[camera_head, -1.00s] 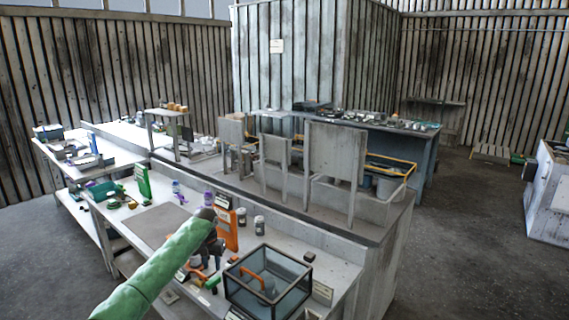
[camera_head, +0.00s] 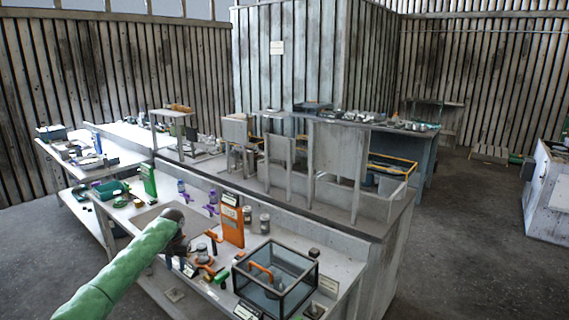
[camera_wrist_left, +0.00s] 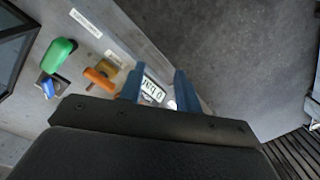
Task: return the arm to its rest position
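My left arm, in a green sleeve, reaches in from the lower left of the head view. Its dark gripper (camera_head: 180,246) is above the front edge of the workbench (camera_head: 148,216), left of the orange-handled parts (camera_head: 205,255). In the left wrist view two blue fingers (camera_wrist_left: 160,84) stand apart with nothing held between them. A white label card (camera_wrist_left: 152,90) shows in the gap, beyond the fingers. My right gripper is in no view.
A glass-walled box (camera_head: 272,282) stands at the bench's right end. An orange panel (camera_head: 231,226) and grey jars (camera_head: 264,223) are behind the gripper. A green upright block (camera_head: 148,180) stands farther left. The floor (camera_wrist_left: 245,60) beside the bench is clear.

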